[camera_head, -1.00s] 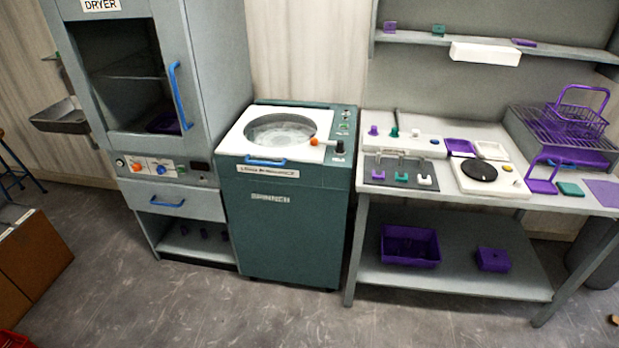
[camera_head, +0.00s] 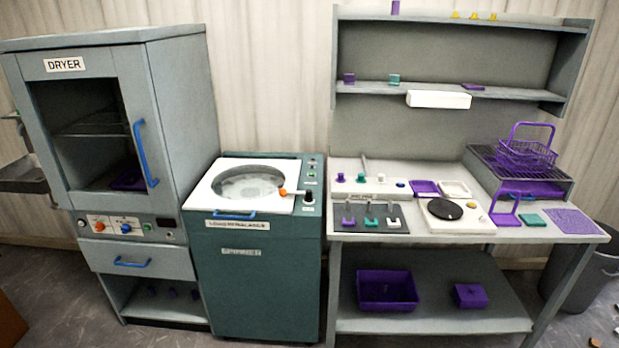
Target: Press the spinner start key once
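The spinner (camera_head: 258,280) is a dark green cabinet with a white top, standing between the dryer and the workbench. Its round lid window (camera_head: 248,185) shows a pale drum inside, and a blue handle (camera_head: 234,215) is at the lid's front edge. An orange-tipped lever (camera_head: 284,192) lies at the lid's right side. A control strip on the right of the top holds a black knob (camera_head: 308,197) and a small green key (camera_head: 311,173); the key markings are too small to read. Neither of my grippers is in view.
The grey dryer (camera_head: 175,110) stands left, its door handle (camera_head: 145,153) blue. The workbench (camera_head: 345,238) at right carries small fixtures, a round black plate (camera_head: 445,209) and a purple basket (camera_head: 527,155). Purple bins (camera_head: 387,290) sit on its lower shelf. Little floor shows before the spinner.

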